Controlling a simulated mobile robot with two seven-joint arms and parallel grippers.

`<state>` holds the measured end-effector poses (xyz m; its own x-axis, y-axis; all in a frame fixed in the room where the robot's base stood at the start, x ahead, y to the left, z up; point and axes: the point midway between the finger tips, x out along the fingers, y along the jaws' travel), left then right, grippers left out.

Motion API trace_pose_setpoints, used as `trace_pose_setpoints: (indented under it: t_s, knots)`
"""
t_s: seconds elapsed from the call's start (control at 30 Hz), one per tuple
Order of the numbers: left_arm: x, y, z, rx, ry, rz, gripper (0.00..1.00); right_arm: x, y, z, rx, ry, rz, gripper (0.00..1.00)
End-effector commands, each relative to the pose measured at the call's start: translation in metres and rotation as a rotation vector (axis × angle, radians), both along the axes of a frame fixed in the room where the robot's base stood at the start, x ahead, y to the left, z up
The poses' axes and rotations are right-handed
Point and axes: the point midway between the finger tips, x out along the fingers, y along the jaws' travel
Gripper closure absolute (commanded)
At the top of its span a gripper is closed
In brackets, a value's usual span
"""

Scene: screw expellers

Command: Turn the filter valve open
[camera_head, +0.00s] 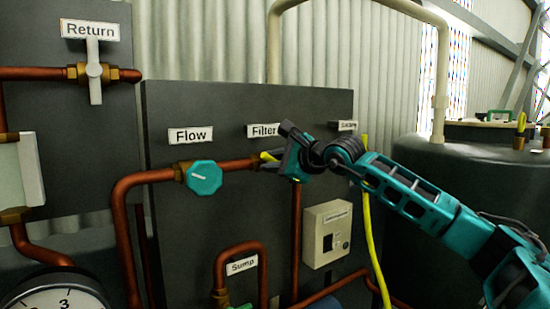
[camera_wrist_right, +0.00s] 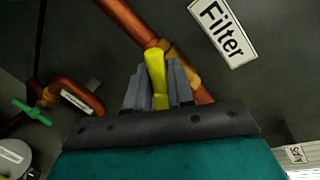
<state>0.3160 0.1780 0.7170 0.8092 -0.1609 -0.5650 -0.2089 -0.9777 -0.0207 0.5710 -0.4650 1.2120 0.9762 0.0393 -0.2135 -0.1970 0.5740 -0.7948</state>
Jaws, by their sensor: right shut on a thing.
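The filter valve is a yellow lever handle (camera_wrist_right: 156,75) on a brass fitting in a copper pipe, below the "Filter" label (camera_head: 262,130). The label also shows in the right wrist view (camera_wrist_right: 223,30). My right gripper (camera_head: 270,162) reaches in from the right and is at the valve. In the right wrist view its grey fingers (camera_wrist_right: 160,85) are shut on the yellow handle, one on each side. In the head view only a small yellow tip (camera_head: 267,156) shows; the gripper hides the rest. My left gripper is not in view.
A teal round "Flow" knob (camera_head: 204,177) sits left on the same pipe. A white "Return" lever (camera_head: 95,70) is upper left. A beige box (camera_head: 327,234) and a yellow hose (camera_head: 368,220) are below my right arm. A dark tank (camera_head: 440,200) stands right.

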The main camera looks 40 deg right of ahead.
Motion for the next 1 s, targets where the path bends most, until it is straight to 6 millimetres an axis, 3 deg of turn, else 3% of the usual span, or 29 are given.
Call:
trace_pose_setpoints:
  t_s: [0.5, 1.0]
  knots:
    - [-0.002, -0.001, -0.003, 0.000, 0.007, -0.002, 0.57, 0.000, 0.004, -0.007, -0.441, 0.046, 0.000, 1.00]
    - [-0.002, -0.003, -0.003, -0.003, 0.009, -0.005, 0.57, 0.001, 0.004, -0.011, -0.612, 0.065, 0.000, 1.00]
